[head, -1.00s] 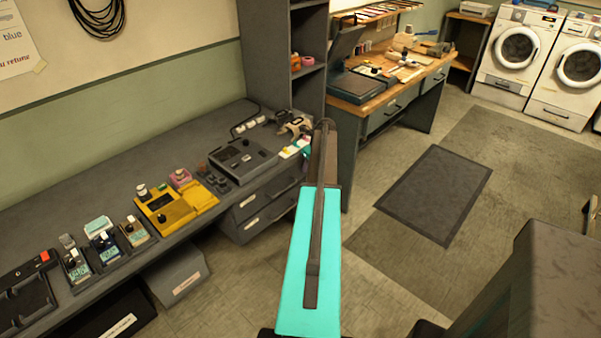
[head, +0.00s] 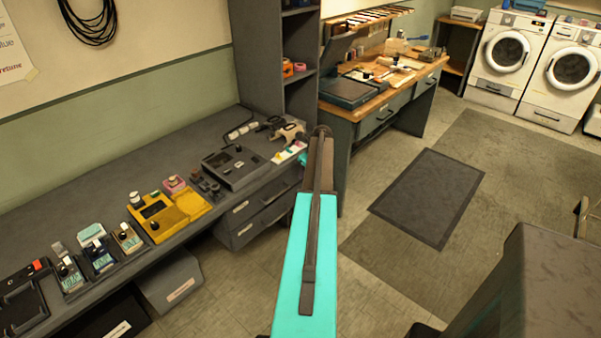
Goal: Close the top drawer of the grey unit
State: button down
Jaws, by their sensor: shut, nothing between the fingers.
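The grey drawer unit (head: 228,238) stands under the far end of the long bench. Its top drawer (head: 257,201) has a pale label and a dark bar handle, with another labelled drawer below. My arm covers the right end of both fronts. I cannot tell from here whether the top drawer stands out from the unit. My teal and dark arm reaches up the middle of the view, its far end beside the unit's right side. My gripper's fingers are hidden behind the arm, so their contact with the drawer does not show.
The grey bench (head: 110,182) holds a yellow device (head: 160,216), a dark device (head: 236,166) and several small boxes. A grey bin (head: 170,283) sits below. A tall shelf (head: 262,75) and wooden workbench (head: 425,72) stand behind. Floor around the dark mat (head: 428,195) is clear.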

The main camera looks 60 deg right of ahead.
jog(key=s+b+v, duration=0.2)
jog(key=v, duration=0.8)
jog(key=shift+a, duration=0.3)
jog(key=shift+s+f, duration=0.1)
